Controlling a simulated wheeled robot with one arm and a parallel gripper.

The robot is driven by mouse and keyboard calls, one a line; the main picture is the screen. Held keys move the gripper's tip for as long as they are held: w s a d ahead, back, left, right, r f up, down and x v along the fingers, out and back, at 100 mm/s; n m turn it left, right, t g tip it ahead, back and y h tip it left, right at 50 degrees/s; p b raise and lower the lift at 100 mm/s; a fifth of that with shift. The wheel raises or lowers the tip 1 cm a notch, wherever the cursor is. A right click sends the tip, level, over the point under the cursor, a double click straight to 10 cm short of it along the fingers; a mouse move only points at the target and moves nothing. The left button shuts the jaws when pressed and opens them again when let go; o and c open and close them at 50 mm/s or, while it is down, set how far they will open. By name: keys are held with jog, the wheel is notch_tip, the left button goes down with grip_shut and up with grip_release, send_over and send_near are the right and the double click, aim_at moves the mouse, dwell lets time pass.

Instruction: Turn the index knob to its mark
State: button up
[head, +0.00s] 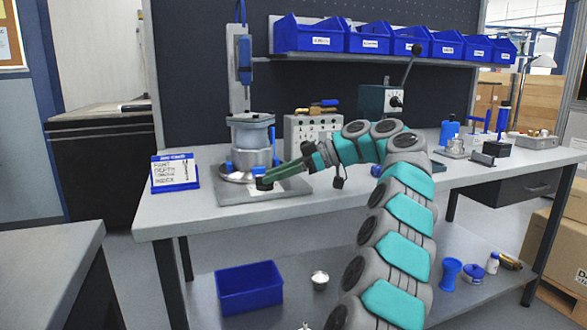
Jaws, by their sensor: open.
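A silver cylindrical housing (250,145) stands upright on a grey base plate (225,193) with blue clamps around it, at the left of the workbench. My gripper (266,183) is low at the front of the housing, just above the base plate. Its jaws are open, though the fingertips are small and dark here. I cannot clearly make out the index knob or its mark; my gripper covers part of the fixture front. A blue-framed card (175,172) left of the fixture lists words, the last seeming to read "INDEX".
A grey panel box (300,128) with tools on top stands behind my arm. A dark box with a lever (380,98) is farther right. Blue bins (312,36) line the shelf above. A blue crate (248,287) sits below.

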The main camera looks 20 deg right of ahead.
jog(key=shift+v, duration=3.1)
jog(key=shift+d, duration=0.1)
